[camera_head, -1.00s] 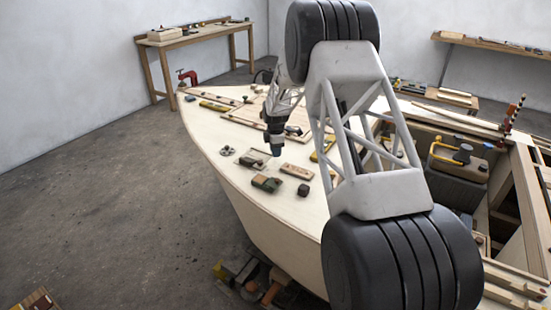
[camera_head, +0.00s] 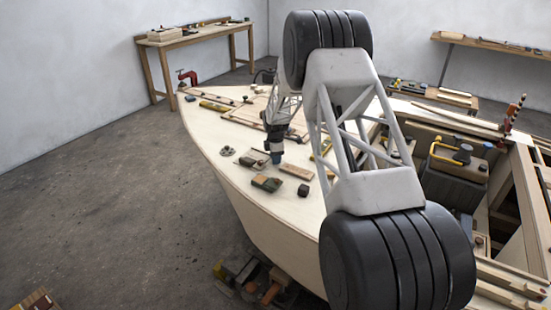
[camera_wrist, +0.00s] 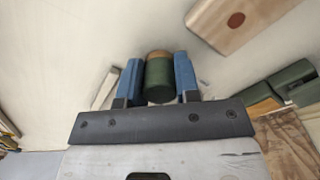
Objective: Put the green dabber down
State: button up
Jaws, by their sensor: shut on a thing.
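My gripper (camera_wrist: 158,82) is shut on the green dabber (camera_wrist: 159,82), a short dark green cylinder with a tan-brown end, held between two blue fingers in the wrist view. In the head view my gripper (camera_head: 275,155) is low over the pale plywood deck (camera_head: 215,137), and the dabber is too small or hidden to make out there. I cannot tell whether the dabber touches the deck.
A wooden block (camera_head: 296,171) with a brown dot lies close to the right of my gripper; it also shows in the wrist view (camera_wrist: 235,20). Dark green-and-brown blocks (camera_head: 267,183) lie nearer. A small dark block (camera_head: 303,190) lies to their right. The deck's left edge is fairly clear.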

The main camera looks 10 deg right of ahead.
jog(key=shift+f, duration=0.15)
jog(key=o, duration=0.9)
notch_tip(320, 180, up, 12)
dwell(0.4)
jog(key=shift+r, duration=0.2)
dwell(0.4)
